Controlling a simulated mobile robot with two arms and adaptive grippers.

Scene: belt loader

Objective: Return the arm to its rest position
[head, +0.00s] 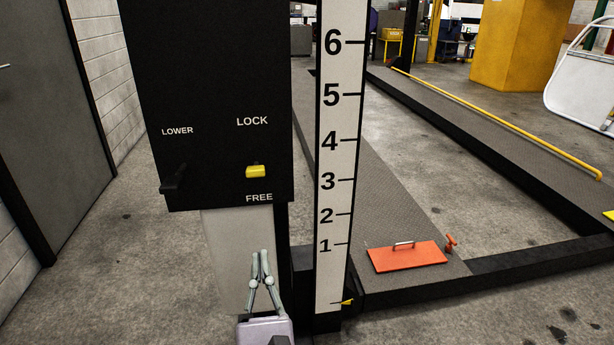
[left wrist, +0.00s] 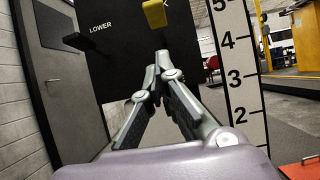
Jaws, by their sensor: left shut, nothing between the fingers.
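My left gripper (head: 263,254) is shut and empty at the bottom middle of the head view, below the black control box (head: 215,75). It points up in front of the pale post under the box. In the left wrist view its fingertips (left wrist: 163,55) meet just below a yellow lever (left wrist: 154,13); I cannot tell whether they touch it. In the head view the yellow lever (head: 256,171) sits between the words LOCK and FREE, nearer FREE, clear of the gripper. A black lever (head: 173,182) under LOWER is at the left. My right gripper is not in view.
A white scale (head: 333,200) numbered upward stands right of the box, with a yellow pointer (head: 347,302) low down. An orange plate (head: 407,256) with a handle lies on the grey ramp (head: 375,200). A grey door (head: 45,110) is at left. Floor between door and post is clear.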

